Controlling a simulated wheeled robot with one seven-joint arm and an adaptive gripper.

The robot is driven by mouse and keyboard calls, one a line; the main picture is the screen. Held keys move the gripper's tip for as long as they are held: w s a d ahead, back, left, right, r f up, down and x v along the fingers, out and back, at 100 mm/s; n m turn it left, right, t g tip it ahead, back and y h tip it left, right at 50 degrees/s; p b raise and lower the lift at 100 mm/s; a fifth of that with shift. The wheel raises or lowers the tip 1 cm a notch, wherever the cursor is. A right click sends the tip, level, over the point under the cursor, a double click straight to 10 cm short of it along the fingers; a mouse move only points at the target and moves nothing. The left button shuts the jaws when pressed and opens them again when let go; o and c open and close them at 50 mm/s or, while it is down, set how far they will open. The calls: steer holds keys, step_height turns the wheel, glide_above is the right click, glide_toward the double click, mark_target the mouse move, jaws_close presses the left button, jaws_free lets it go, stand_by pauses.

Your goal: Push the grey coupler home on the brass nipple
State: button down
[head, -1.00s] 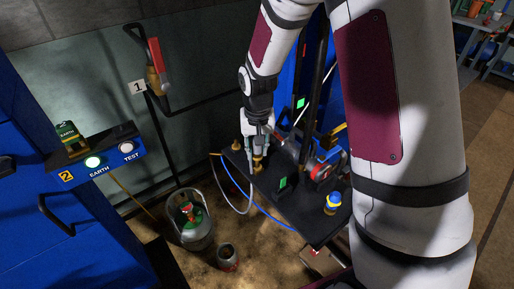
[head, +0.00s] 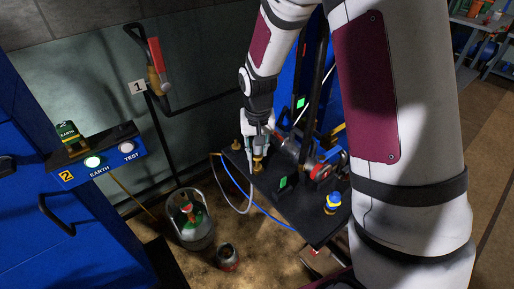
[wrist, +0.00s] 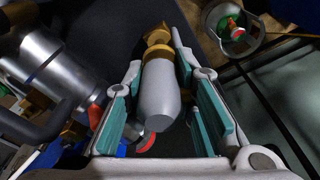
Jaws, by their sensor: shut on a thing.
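My gripper (wrist: 158,68) has its teal-padded fingers on both sides of the grey coupler (wrist: 160,98) and is shut on it. The coupler is a smooth, rounded grey body. Its far end meets a brass collar and the brass nipple (wrist: 157,38) in line with it; how far it is seated I cannot tell. In the head view my gripper (head: 257,158) points down at the nipple (head: 258,165) on the black bench, and its fingers mostly hide the coupler.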

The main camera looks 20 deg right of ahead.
steer(key=shift+f+b, duration=0.6)
steer(key=shift+f, duration=0.45)
steer(key=c, duration=1.2)
jaws_free()
steer(key=shift+c, duration=0.2)
steer(key=shift+r, duration=0.1)
steer(key=r, duration=0.4)
steer(key=s+r, duration=0.1)
steer(key=r, duration=0.6)
steer(key=shift+s+a+r, duration=0.2)
steer(key=shift+r, duration=0.15)
